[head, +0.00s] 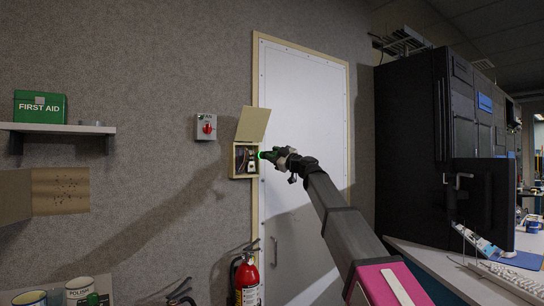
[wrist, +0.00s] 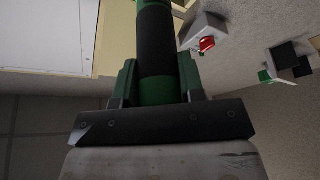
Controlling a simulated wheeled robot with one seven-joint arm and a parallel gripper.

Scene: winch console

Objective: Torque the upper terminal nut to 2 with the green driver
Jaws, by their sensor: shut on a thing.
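In the wrist view, the driver's green and black handle (wrist: 155,45) stands between the green fingers of my gripper (wrist: 157,75). The box's lid (head: 253,123) is raised. Dark parts and wires show inside the box, but they are too small to tell the upper terminal nut apart. I cannot tell whether the tip touches a nut. No torque reading is legible.
A grey switch box with a red knob (head: 207,127) is on the wall left of the terminal box. A white door (head: 305,150) lies behind my arm. A fire extinguisher (head: 247,278) stands below. A black cabinet (head: 412,140) and desk are at right.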

